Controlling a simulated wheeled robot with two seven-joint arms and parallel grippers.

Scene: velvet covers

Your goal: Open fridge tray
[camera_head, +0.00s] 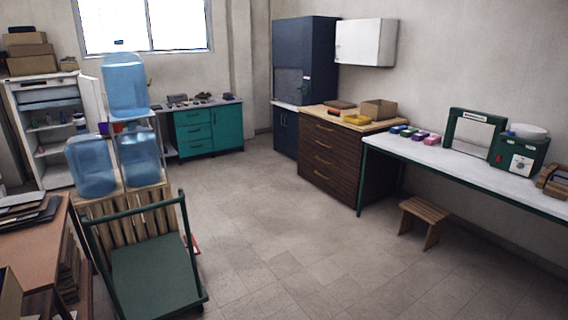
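A white fridge-like unit (14,128) stands against the back wall at the far left. Its door (94,108) is swung open to the right. Inside are several shelves with small items, and a grey-blue tray or drawer front (47,96) shows near the top. I cannot tell whether that tray is pulled out. The unit's lower right part is hidden behind the water bottles. Neither of my grippers is in view.
Large blue water bottles (92,165) on wooden crates and a green trolley (150,272) stand in front of the unit. A brown table (42,240) is at the left edge. The middle floor (255,235) is clear. A small stool (424,212) stands by the right workbench (440,160).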

